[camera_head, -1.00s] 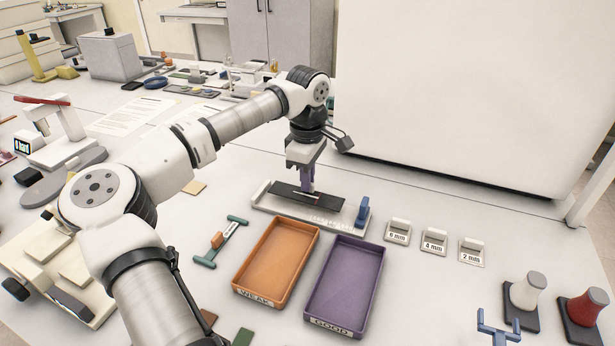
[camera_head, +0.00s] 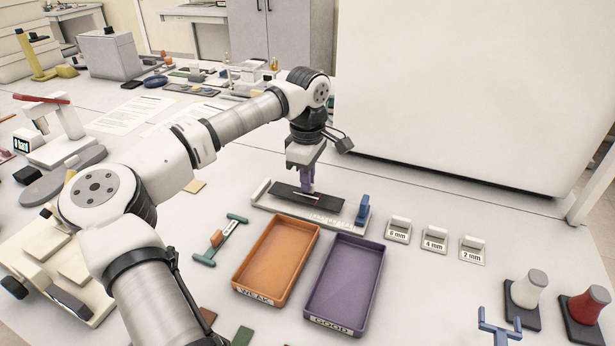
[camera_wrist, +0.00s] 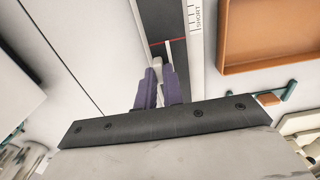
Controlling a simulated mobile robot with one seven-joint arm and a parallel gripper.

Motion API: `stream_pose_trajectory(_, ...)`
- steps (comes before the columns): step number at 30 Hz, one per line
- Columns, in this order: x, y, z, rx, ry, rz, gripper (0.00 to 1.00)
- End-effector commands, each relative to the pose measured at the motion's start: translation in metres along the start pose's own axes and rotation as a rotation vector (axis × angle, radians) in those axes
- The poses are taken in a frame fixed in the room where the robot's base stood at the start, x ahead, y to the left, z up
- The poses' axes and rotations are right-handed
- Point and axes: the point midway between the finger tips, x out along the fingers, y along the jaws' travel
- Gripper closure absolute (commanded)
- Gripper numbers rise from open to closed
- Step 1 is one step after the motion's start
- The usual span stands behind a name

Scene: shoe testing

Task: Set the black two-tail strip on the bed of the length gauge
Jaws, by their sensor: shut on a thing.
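The length gauge (camera_head: 335,218) is a long pale base with a blue block (camera_head: 362,209) at its right end. A flat dark band lies along its bed, with a thin pale line on it. I cannot tell how much of this is the black two-tail strip and how much is the bed. My gripper (camera_head: 308,187) points down over the band, its purple fingers at bed height. In the wrist view, my gripper (camera_wrist: 160,77) is closed around a small pale piece, over the dark band with a red cross line. The fingers hide part of it.
The orange WEAK tray (camera_head: 263,297) and purple GOOD tray (camera_head: 317,318) stand in front of the gauge. Labelled blocks (camera_head: 435,239) stand to its right. A small teal stand (camera_head: 205,262) is at left. A big white panel (camera_head: 470,100) rises behind.

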Motion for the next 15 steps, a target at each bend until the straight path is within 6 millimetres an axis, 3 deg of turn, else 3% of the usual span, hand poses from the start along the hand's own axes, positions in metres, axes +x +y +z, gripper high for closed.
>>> stream_pose_trajectory(15, 0.014, 0.0, 0.0, 0.0, 0.0, 0.0, 1.0)
